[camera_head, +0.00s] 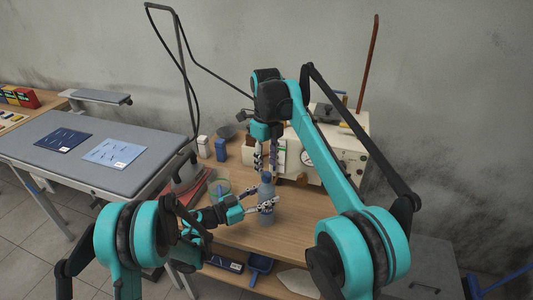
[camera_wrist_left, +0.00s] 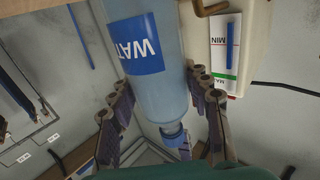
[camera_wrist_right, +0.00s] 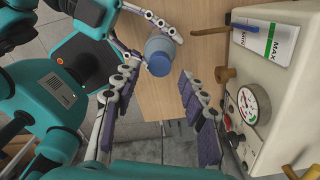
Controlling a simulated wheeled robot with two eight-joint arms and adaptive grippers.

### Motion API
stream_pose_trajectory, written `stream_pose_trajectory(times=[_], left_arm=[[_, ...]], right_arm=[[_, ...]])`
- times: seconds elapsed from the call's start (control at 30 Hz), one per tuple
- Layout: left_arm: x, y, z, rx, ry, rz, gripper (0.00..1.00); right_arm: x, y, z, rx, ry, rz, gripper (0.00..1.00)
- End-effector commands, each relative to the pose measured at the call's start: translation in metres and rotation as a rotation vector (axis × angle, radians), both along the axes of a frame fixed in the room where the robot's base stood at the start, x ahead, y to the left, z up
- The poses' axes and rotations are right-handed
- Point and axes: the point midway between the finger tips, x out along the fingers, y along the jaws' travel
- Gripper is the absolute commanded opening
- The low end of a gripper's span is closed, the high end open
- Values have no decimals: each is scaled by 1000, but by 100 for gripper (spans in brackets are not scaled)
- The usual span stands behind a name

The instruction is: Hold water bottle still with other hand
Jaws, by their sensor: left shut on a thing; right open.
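A translucent blue water bottle (camera_head: 268,212) stands upright on the wooden table. Its blue label (camera_wrist_left: 134,45) shows in the left wrist view, with the cap at the lower end of the picture. My left gripper (camera_head: 260,198) comes in from the side and is shut on the bottle, one finger on each side. My right gripper (camera_head: 266,168) points down from above and is open. Its fingers are spread on either side of the blue cap (camera_wrist_right: 158,64) in the right wrist view.
A cream machine (camera_head: 350,150) with a pressure gauge (camera_wrist_right: 247,105) stands close behind and to the right of the bottle. A grey bench (camera_head: 95,150) is further left.

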Motion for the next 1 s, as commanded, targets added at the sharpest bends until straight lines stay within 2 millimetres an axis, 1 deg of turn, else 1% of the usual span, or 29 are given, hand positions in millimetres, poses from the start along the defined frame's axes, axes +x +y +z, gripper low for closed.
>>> stream_pose_trajectory(times=[0.03,0.1,0.23,0.4,0.6,0.67,0.7,0.77,1.0], left_arm=[[0,0,0,0,0,0,0],[0,0,0,0,0,0,0],[0,0,0,0,0,0,0],[0,0,0,0,0,0,0],[0,0,0,0,0,0,0],[0,0,0,0,0,0,0],[0,0,0,0,0,0,0],[0,0,0,0,0,0,0],[0,0,0,0,0,0,0]], right_arm=[[0,0,-8,0,0,0,43],[0,0,-18,0,0,1,43],[0,0,-31,0,0,1,43],[0,0,-38,0,0,1,43],[0,0,-38,0,0,2,43],[0,0,-38,0,0,2,27],[0,0,-38,0,0,2,16],[0,0,-38,0,0,2,1],[0,0,-38,0,0,11,0]])
